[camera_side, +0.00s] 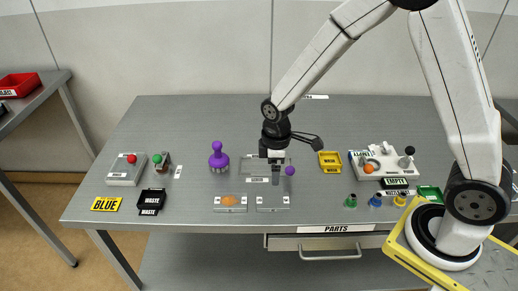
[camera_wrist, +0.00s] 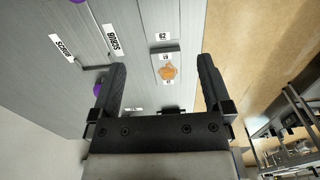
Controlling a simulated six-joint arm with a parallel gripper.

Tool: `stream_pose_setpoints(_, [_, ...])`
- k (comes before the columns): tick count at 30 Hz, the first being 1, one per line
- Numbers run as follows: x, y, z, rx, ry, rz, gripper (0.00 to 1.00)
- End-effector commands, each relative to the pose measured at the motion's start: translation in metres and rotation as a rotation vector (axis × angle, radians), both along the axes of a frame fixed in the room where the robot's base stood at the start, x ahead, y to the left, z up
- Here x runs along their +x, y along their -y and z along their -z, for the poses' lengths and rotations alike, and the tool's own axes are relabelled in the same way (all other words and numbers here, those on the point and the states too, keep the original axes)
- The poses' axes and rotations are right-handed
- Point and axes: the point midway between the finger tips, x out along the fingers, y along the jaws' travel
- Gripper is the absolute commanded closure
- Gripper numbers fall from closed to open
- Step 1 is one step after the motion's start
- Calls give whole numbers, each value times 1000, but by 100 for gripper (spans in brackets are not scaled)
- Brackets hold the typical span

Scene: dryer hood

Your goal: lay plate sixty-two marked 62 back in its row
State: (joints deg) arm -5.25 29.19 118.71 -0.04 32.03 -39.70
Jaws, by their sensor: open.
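My gripper (camera_side: 277,176) is open and empty above the middle of the table. Its two fingers also show spread in the wrist view (camera_wrist: 162,66). Between them, beyond, lies a small grey plate (camera_wrist: 155,61) bearing an orange blob (camera_wrist: 168,72); its own number is too small to read surely. A label 62 (camera_wrist: 162,36) lies just beyond that plate's edge. In the side view the orange blob (camera_side: 230,201) is on the left one of two grey rectangles; the right rectangle (camera_side: 272,203) looks bare. I cannot tell whether it is a plate or a marked place.
A purple knob (camera_side: 290,171) stands close right of my gripper, with a larger purple handle (camera_side: 217,156) to the left. A yellow bin (camera_side: 330,162) and a control box (camera_side: 384,162) are at the right. A black waste bin (camera_side: 151,201) is at front left.

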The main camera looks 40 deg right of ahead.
Motion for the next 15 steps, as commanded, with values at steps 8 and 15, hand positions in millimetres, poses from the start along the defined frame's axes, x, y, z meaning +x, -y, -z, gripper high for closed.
stream_pose_setpoints(8, [-8,4,-9,2,21,66,0])
stream_pose_setpoints(15, [-35,16,-33,18,87,290,0])
